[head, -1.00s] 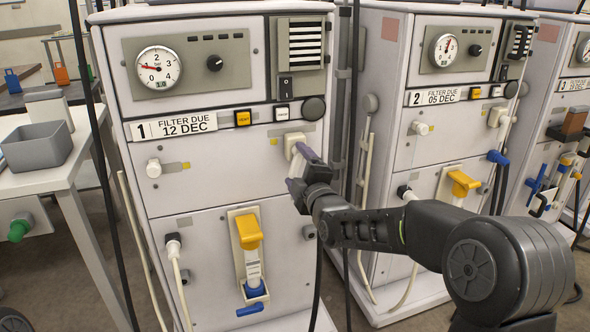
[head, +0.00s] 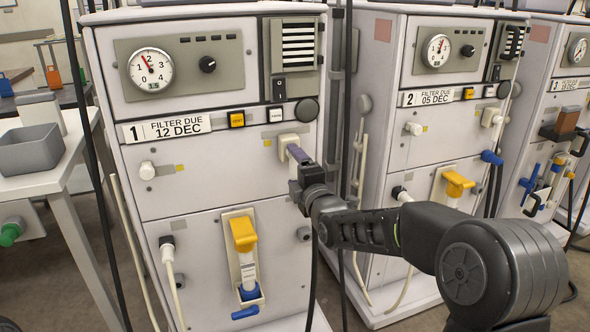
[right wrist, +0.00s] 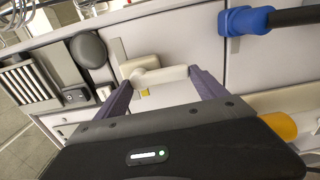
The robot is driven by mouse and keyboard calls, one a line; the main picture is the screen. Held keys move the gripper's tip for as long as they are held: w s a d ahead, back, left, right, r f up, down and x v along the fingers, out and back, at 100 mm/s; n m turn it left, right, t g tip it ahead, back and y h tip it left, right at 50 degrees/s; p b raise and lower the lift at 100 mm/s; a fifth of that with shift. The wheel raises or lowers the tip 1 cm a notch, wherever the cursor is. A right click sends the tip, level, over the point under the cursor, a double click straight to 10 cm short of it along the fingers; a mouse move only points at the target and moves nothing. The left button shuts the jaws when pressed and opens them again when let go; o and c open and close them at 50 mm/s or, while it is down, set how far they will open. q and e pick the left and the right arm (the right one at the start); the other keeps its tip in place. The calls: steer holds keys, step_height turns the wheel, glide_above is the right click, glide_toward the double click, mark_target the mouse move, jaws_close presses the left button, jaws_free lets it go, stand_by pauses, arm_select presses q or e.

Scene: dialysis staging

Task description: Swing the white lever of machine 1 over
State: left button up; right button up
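Machine 1 (head: 205,190) stands left of centre in the head view, its front facing me. Its white lever (right wrist: 165,75) sits on a square mount at the upper right of that front, below the round black knob. In the right wrist view the handle points toward the right of the picture, between my fingers. My right gripper (right wrist: 158,84) is open, with one purple finger on either side of the lever. The handle's end is close to the right-hand finger; I cannot tell if they touch. In the head view my gripper (head: 299,155) covers most of the handle. My left gripper is out of view.
Below the lever is a yellow handle (head: 244,234) with a blue clip. A dark hose hangs just right of machine 1. Machine 2 (head: 425,150) stands close on the right, with its own white lever (head: 491,117). A table with a grey bin (head: 30,150) is at left.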

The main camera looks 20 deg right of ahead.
steer(key=o, duration=0.4)
steer(key=s+p, duration=0.1)
steer(key=s, duration=0.6)
steer(key=shift+s+d, duration=0.2)
steer(key=shift+s, duration=0.2)
